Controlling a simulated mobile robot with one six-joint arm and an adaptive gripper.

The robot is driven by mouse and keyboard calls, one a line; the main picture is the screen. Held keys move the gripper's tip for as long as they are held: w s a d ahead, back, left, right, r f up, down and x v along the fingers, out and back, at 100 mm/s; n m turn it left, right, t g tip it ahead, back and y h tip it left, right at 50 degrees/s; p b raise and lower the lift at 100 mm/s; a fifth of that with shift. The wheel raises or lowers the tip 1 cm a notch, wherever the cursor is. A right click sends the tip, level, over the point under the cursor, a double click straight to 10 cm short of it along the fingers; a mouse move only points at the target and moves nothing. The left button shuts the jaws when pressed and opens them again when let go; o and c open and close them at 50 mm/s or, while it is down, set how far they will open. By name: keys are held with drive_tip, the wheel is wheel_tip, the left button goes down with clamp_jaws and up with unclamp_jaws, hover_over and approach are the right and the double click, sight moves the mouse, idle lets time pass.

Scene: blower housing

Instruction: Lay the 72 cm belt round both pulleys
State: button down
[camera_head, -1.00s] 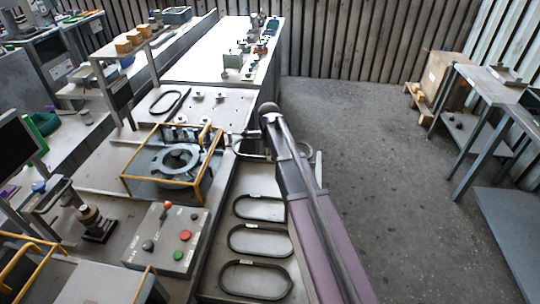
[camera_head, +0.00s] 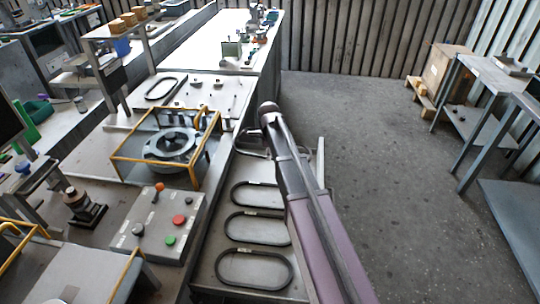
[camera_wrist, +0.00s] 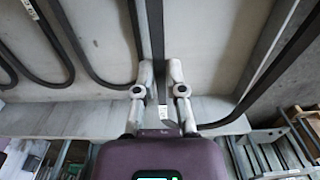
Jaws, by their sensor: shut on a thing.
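In the wrist view my gripper (camera_wrist: 160,88) is shut on a dark belt (camera_wrist: 157,45). The belt runs up the picture from between the fingers, and a small white label shows on it by the fingertips. I cannot read the label, so I cannot tell its length. In the head view my arm hides the gripper; part of a belt loop (camera_head: 249,143) shows left of the arm. The blower housing (camera_head: 171,143), grey and round, stands inside a yellow frame at left. I cannot make out the two pulleys for certain.
Several dark belts, such as this belt (camera_head: 254,268), lie flat in a long tray (camera_head: 208,278). A control box (camera_head: 160,222) with coloured buttons stands left of it. Another loop (camera_head: 165,88) lies behind the yellow frame (camera_head: 143,162).

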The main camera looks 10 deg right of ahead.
drive_tip(key=b, duration=0.8)
hover_over(270, 179)
drive_tip(key=shift+a+f, duration=0.15)
drive_tip(key=shift+f, duration=4.25)
drive_tip(key=shift+f+b, duration=1.35)
drive_tip(key=shift+b, duration=0.05)
drive_tip(key=c, duration=0.7)
unclamp_jaws()
drive_tip(key=shift+o, duration=0.2)
drive_tip(key=shift+r, duration=0.15)
drive_tip(key=shift+r+p, duration=1.1)
drive_tip(key=shift+p, duration=0.15)
drive_tip(key=shift+r, duration=0.1)
drive_tip(key=shift+r+p, duration=2.4)
drive_tip(key=shift+p, duration=0.1)
